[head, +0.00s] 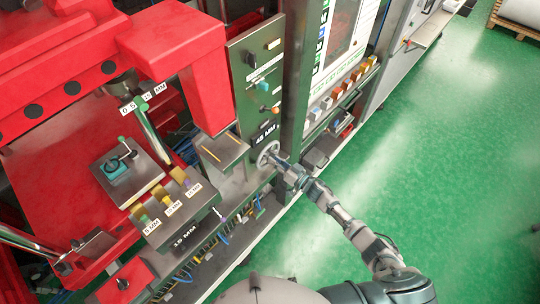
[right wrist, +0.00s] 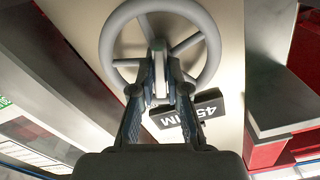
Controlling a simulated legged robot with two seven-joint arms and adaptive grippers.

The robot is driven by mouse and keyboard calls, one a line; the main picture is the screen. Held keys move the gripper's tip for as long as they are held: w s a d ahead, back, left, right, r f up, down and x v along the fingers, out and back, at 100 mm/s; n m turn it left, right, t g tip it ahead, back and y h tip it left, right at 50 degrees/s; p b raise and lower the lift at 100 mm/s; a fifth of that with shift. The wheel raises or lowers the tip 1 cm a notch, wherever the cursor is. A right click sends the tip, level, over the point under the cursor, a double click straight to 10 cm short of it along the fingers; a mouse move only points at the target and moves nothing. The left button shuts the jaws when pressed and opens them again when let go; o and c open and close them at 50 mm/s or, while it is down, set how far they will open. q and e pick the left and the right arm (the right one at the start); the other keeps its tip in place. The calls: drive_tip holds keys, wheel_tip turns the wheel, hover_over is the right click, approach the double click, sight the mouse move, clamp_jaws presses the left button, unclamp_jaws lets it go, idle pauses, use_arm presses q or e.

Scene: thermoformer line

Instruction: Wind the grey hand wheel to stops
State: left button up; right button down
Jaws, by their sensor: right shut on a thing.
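The grey hand wheel (head: 264,155) is mounted low on the dark green machine panel, below the 45 MM label (head: 265,132). In the right wrist view the wheel's round rim (right wrist: 107,48) and spokes show against a pale panel. My right gripper (head: 277,161) is at the wheel. In the right wrist view my right gripper (right wrist: 160,88) has its two fingers closed on the upright grip at the rim's lower side. The fingers and grip hide part of the rim and hub. My left gripper is in neither view.
Red machine frames (head: 175,40) stand at the left, with a grey block of coloured tabs (head: 180,215) near the wheel. A control cabinet (head: 340,50) with a row of coloured buttons stands behind the wheel. Green floor (head: 430,150) at the right is clear.

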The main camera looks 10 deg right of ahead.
drive_tip(key=shift+m, duration=2.3)
drive_tip(key=c, duration=1.6)
unclamp_jaws()
drive_tip(key=shift+m, duration=0.4)
drive_tip(key=o, duration=0.5)
drive_tip(key=v, duration=1.2)
drive_tip(key=shift+d+f, duration=0.1)
drive_tip(key=shift+d, duration=0.05)
